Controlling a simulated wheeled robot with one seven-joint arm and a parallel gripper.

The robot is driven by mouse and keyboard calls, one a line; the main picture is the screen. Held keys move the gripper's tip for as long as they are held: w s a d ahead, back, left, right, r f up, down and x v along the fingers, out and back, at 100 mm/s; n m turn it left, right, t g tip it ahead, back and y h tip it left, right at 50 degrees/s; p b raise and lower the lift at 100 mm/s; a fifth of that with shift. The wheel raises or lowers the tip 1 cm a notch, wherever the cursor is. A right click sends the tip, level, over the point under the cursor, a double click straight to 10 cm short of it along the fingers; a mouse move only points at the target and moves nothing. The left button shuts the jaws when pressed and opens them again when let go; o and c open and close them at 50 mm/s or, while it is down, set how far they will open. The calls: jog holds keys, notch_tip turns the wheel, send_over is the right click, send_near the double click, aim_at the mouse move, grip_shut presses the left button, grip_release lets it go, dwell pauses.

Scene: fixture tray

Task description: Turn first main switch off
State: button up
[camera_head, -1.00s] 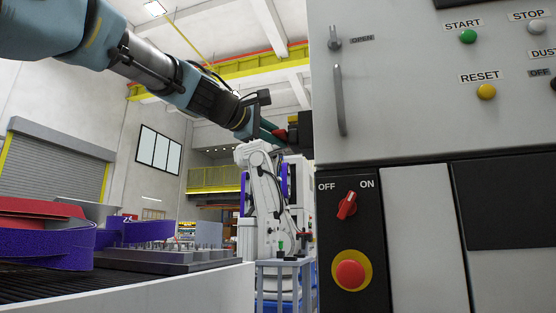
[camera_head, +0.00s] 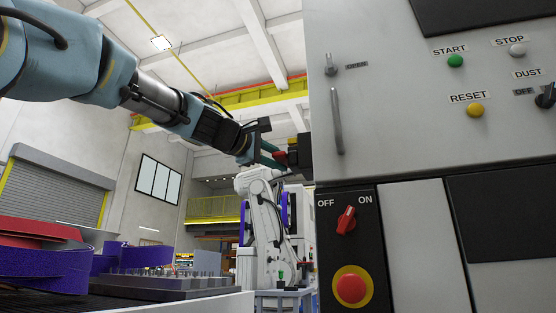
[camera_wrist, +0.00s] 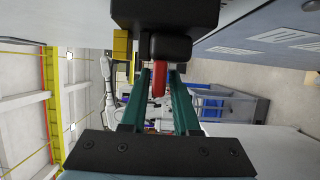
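A red switch handle (camera_wrist: 158,82) sticks out of a black rounded mount (camera_wrist: 170,47) in the wrist view. My gripper (camera_wrist: 160,76) is open, with its two green fingers on either side of this handle and small gaps visible.
The grey cabinet (camera_head: 400,130) fills the right, with a red stop button on yellow (camera_head: 351,288) and START, STOP and RESET buttons. A yellow block (camera_wrist: 122,46) is left of the handle. A white robot arm (camera_head: 262,225) stands behind. A machine bed with purple parts (camera_head: 60,268) is lower left.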

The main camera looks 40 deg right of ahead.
jog(key=shift+o, duration=1.1)
jog(key=shift+a, duration=0.1)
jog(key=s+a, duration=0.2)
jog(key=a, duration=0.8)
jog(key=shift+a+b, duration=0.25)
jog(key=shift+b, duration=0.1)
